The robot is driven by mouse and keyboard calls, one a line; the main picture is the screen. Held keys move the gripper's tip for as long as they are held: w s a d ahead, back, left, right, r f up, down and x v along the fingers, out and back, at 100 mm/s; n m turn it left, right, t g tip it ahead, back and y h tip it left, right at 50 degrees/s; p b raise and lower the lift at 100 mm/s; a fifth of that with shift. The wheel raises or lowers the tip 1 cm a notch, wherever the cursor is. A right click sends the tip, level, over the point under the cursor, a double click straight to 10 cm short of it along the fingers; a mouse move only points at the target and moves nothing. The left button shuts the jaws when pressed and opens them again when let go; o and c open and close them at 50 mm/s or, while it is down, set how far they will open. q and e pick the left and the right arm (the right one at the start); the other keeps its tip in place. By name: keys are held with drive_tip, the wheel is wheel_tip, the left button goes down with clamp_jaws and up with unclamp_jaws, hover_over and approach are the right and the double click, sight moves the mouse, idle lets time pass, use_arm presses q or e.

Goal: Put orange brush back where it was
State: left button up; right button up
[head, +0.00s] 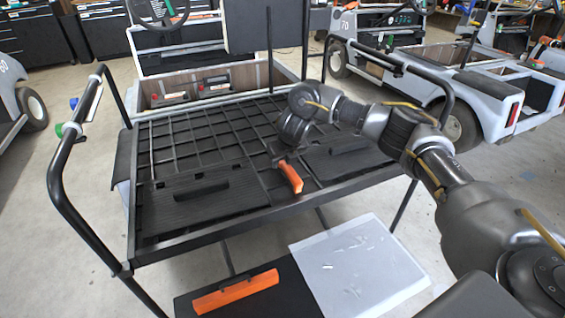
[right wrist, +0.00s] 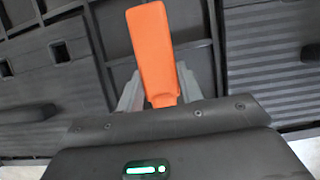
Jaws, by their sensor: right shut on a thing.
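The orange brush (head: 291,178) is in my right gripper (head: 281,158), over the black gridded roof rack of the cart (head: 195,135). Its orange end points toward the front edge of the rack, between two dark ribbed panels. In the right wrist view the orange part (right wrist: 150,45) stands up between the grey fingers of the gripper (right wrist: 160,92), which are shut on it. The brush's other end is hidden by the gripper. I cannot tell whether it touches the rack. My left gripper is not in view.
Below the rack's front edge, a long orange bar (head: 236,291) lies on a dark surface beside a pale sheet (head: 360,265). Black tube rails (head: 60,200) rise at the rack's left and right. Other carts (head: 440,75) stand behind on the grey floor.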

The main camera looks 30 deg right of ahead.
sight(289, 168)
drive_tip(key=shift+f, duration=0.2)
drive_tip(key=o, duration=0.9)
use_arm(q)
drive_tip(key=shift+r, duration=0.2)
use_arm(e)
drive_tip(key=shift+r, duration=0.25)
drive_tip(key=p+v, duration=0.2)
drive_tip(key=v, duration=0.5)
drive_tip(key=shift+w, duration=0.15)
drive_tip(key=p+v, duration=0.1)
drive_tip(key=v, duration=0.3)
drive_tip(key=shift+r+p, duration=0.1)
drive_tip(key=shift+p, duration=0.2)
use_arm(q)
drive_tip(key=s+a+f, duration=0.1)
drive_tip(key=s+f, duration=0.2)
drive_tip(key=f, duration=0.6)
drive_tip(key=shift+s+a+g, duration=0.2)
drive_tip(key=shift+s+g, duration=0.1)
use_arm(e)
drive_tip(key=shift+s+r, duration=0.3)
drive_tip(key=shift+s, duration=0.05)
